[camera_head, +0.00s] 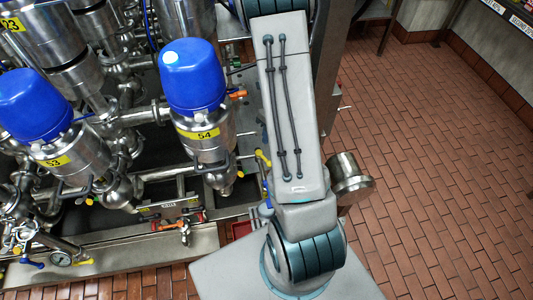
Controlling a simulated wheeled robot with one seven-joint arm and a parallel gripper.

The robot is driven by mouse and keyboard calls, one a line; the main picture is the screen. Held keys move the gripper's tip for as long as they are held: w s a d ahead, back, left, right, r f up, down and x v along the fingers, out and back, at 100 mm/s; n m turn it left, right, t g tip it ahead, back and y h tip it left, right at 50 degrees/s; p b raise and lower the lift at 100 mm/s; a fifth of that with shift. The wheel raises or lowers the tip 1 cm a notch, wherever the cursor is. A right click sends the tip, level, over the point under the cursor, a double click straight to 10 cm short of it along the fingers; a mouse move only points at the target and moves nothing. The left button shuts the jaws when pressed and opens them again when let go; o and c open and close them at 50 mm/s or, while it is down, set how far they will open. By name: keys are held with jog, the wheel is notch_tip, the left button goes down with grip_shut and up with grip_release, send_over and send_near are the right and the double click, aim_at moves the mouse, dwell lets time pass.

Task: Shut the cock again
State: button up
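Several small cocks with coloured handles show in the head view; I cannot tell which one the task means. One has an orange handle (237,94) beside the valve marked 54. One has a yellow handle (263,158) just left of my arm. An orange-red handle (170,226) sits low on the front pipework, and a blue handle (31,263) is at the lower left. Whether any is open or shut is not clear. My arm runs up the middle to the top edge; my gripper is out of view.
Blue-capped steel valves marked 54 (207,132) and 53 (60,160) stand at the left among pipes. The brick-tiled floor (440,170) at the right is clear. A grey wall bounds it at the upper right.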

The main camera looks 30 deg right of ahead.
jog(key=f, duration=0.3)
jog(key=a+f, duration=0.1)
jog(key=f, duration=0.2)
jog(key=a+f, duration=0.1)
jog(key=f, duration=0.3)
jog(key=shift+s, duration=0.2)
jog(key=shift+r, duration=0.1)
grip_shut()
